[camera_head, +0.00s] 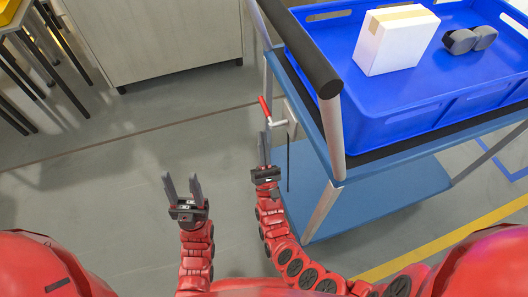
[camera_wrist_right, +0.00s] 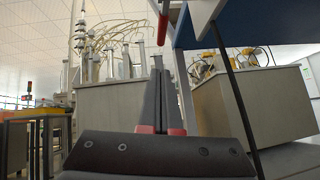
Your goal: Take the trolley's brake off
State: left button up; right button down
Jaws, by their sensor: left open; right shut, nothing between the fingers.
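The trolley (camera_head: 385,185) stands at the right, with blue shelves and a black push handle (camera_head: 312,55). Its brake lever (camera_head: 265,107) has a red grip and a pale metal arm, and sticks out from the trolley's left side. In the right wrist view the red lever (camera_wrist_right: 162,27) shows at the top, just beyond the fingertips. My right gripper (camera_head: 264,148) is shut and empty, a little below the lever in the head view; whether it touches the lever I cannot tell. My left gripper (camera_head: 182,187) is open and empty over the floor, left of the trolley.
A blue tray (camera_head: 400,125) on the trolley's top holds a white box (camera_head: 395,38) and a dark grey object (camera_head: 470,39). A grey cabinet (camera_head: 155,40) stands at the back, with a table's legs at far left. The floor left of the trolley is clear.

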notch_tip(320, 180, up, 6)
jog(key=w+p, duration=0.1)
jog(key=w, duration=0.1)
jog(key=shift+w+d, duration=0.2)
jog(key=shift+w, duration=0.05)
dwell(0.3)
